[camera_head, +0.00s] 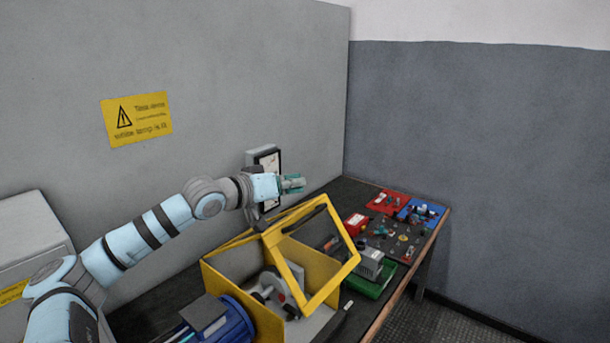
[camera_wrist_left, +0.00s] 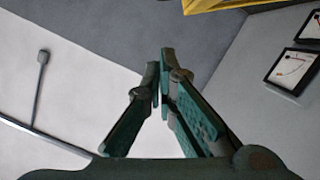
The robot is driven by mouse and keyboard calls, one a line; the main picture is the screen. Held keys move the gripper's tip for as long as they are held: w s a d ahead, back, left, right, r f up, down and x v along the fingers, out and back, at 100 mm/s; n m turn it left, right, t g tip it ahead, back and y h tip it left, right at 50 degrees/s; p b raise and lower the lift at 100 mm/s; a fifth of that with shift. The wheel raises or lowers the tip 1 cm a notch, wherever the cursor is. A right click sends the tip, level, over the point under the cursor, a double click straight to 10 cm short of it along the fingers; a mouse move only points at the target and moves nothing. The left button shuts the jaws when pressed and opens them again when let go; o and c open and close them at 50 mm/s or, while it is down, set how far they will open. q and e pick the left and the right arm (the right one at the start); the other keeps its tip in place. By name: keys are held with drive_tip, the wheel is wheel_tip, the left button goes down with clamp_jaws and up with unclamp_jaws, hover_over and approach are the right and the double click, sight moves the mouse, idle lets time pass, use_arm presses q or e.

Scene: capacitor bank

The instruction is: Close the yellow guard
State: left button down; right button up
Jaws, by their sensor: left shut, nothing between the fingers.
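The yellow guard (camera_head: 335,284) is a yellow frame with a clear pane, raised and tilted over a yellow box (camera_head: 222,286) on the bench. A dark handle bar shows along its upper edge. Grey machine parts lie inside the box. My left gripper (camera_head: 297,184) is shut and empty, above and behind the guard's upper edge, apart from it. In the left wrist view the closed fingertips (camera_wrist_left: 166,66) point upward, and a yellow edge (camera_wrist_left: 222,5), likely the guard, shows at the top. My right gripper is in neither view.
A grey panel with gauges (camera_head: 266,165) is on the wall behind my gripper.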

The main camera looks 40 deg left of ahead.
sight(305, 228)
use_arm(q)
drive_tip(key=d+f, duration=0.2)
drive_tip(key=f, duration=0.1)
drive_tip(key=shift+w, duration=0.4)
drive_tip(key=shift+d+f, duration=0.25)
drive_tip(key=shift+f, duration=0.1)
drive_tip(key=shift+s, duration=0.1)
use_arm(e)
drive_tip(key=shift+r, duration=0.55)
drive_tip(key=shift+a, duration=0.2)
